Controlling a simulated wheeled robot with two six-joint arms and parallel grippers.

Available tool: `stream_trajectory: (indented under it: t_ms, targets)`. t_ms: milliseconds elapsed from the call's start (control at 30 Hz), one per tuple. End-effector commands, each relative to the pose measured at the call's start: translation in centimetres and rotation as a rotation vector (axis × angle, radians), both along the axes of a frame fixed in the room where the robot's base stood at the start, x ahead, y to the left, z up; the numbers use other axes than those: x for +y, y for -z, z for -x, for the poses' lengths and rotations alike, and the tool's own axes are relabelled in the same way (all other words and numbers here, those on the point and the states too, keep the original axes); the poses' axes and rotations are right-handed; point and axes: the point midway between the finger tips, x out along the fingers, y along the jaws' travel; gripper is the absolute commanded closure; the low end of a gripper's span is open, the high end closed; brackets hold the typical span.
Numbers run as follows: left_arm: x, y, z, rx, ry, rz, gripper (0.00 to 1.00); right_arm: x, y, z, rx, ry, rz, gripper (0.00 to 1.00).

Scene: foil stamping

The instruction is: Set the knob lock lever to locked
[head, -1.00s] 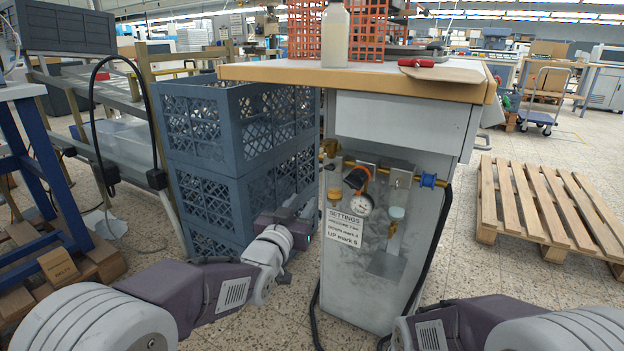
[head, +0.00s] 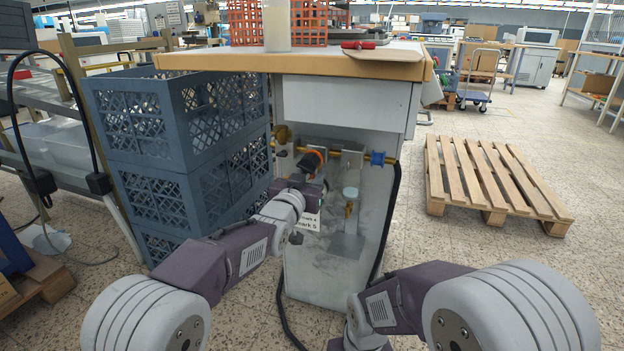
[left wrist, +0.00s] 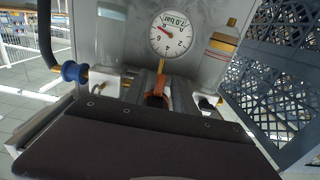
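The regulator's dark knob with an orange ring (head: 312,160) is on the pipework at the cabinet front. The ring also shows in the left wrist view (left wrist: 157,86), below the white dial gauge (left wrist: 171,34) in that picture. I cannot make out which orange part is the lock lever, or its position. My left gripper (head: 308,190) is in front of the panel, just below the knob, and covers the gauge in the head view.
The cabinet's worktop (head: 290,63) overhangs the pipework. Stacked blue crates (head: 185,150) stand close on the left. A blue fitting (head: 377,158) and black hose (head: 390,215) are on the right. A wooden pallet (head: 490,180) lies on the floor farther right.

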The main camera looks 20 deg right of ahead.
Motion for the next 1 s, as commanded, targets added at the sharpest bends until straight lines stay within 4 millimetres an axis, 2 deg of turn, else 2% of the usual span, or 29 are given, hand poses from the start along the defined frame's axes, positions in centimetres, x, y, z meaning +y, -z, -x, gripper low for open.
stream_trajectory:
  t_ms: [300,333,433,767,1000]
  targets:
    - [-0.20,0.00,-0.32,0.001,0.000,-0.001,0.67,0.00,0.08,-0.01,0.000,0.000,0.000,0.38]
    - [-0.20,0.00,-0.31,0.001,0.000,-0.001,0.73,0.00,0.08,-0.01,0.000,0.000,0.000,0.38]
    - [-0.19,-0.01,-0.30,0.001,0.000,-0.001,1.00,0.00,0.08,-0.01,0.000,0.000,0.000,0.38]
    - [-0.12,-0.03,-0.34,-0.010,0.000,-0.016,1.00,0.00,-0.02,-0.01,0.000,0.000,0.000,0.38]
    - [0.26,-0.16,-0.60,-0.073,-0.001,-0.110,1.00,0.00,-0.54,0.00,0.000,0.000,0.000,0.38]
